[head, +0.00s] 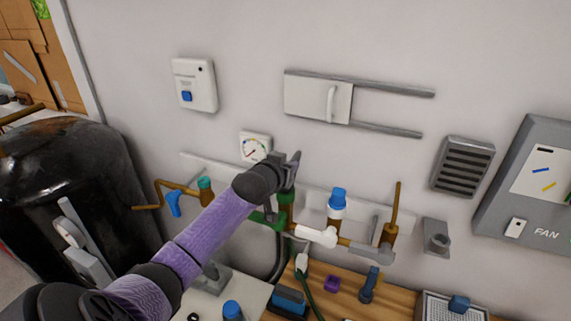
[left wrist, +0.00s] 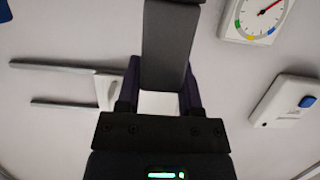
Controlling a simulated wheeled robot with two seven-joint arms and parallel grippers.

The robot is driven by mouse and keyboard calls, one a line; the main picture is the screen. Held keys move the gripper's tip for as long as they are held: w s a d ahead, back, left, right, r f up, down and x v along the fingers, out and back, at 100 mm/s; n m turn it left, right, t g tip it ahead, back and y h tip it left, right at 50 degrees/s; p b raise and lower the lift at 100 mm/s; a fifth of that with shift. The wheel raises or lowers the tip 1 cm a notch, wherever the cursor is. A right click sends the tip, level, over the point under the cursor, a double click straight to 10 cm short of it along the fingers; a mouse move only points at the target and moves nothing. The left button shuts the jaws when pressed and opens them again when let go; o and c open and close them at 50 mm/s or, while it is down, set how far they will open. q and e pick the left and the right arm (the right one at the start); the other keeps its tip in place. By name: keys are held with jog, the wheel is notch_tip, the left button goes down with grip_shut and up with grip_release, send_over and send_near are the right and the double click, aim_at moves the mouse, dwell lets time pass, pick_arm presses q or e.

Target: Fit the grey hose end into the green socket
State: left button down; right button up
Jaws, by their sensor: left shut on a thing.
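My left gripper (head: 288,168) reaches in front of the wall, near the gauge and just above the pipework. A green fitting (head: 286,198) shows directly below the fingers, and another green part (head: 278,221) sits lower at the pipe. I cannot tell which is the socket. A dark grey hose (head: 283,262) curves below them; its end is not clear. My right gripper is not in view.
A gauge (head: 255,147) and a sliding panel (head: 318,99) are on the wall. A black tank (head: 70,180) stands left. The wooden bench (head: 335,301) holds several small items.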

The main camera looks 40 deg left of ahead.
pick_arm(q)
jog(key=shift+f, duration=0.4)
jog(key=c, duration=0.5)
grip_release()
jog(key=shift+c, duration=0.2)
jog(key=p+v, duration=1.1)
